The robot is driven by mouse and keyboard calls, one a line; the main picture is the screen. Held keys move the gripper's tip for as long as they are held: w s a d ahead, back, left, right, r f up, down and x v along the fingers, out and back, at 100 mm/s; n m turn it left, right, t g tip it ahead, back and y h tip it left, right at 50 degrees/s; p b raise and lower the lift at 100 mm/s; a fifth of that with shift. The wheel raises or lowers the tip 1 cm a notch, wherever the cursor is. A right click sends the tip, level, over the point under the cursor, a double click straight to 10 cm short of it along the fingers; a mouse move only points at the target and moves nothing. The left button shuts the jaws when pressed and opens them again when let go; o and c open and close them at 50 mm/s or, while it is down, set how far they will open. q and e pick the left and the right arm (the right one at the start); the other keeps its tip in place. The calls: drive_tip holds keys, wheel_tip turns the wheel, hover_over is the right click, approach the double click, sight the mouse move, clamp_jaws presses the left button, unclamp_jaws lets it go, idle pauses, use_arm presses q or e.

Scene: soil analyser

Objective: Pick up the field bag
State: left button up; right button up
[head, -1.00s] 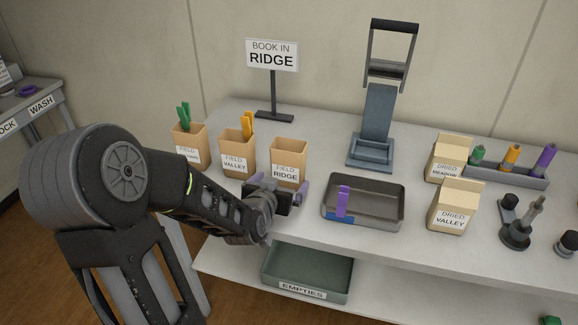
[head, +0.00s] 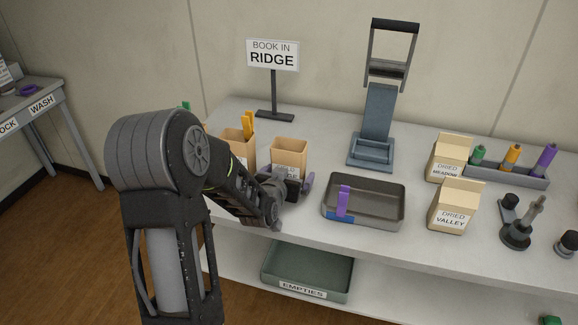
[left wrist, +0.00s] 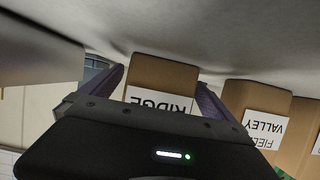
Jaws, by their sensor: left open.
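The field ridge bag (head: 290,156), an open tan paper bag with a white label, stands upright on the bench, its lower front partly hidden by my left gripper (head: 287,187). The left gripper is open, low in front of this bag. In the left wrist view, which is upside down, the ridge bag (left wrist: 162,74) appears between the two purple fingers of my left gripper (left wrist: 160,80). I cannot tell how far the fingers reach along its sides. The field valley bag (head: 236,146), with yellow sticks, stands to its left. My right gripper is not in view.
A "Book in Ridge" sign (head: 272,55) stands behind. A grey tray (head: 378,222) with a purple strip (head: 343,201) lies to the right. Beyond it stand dried bags (head: 453,207) and a press (head: 377,125). A green empties tray (head: 306,272) sits on the lower shelf.

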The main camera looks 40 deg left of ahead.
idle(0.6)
use_arm(q)
drive_tip(key=c, duration=1.8)
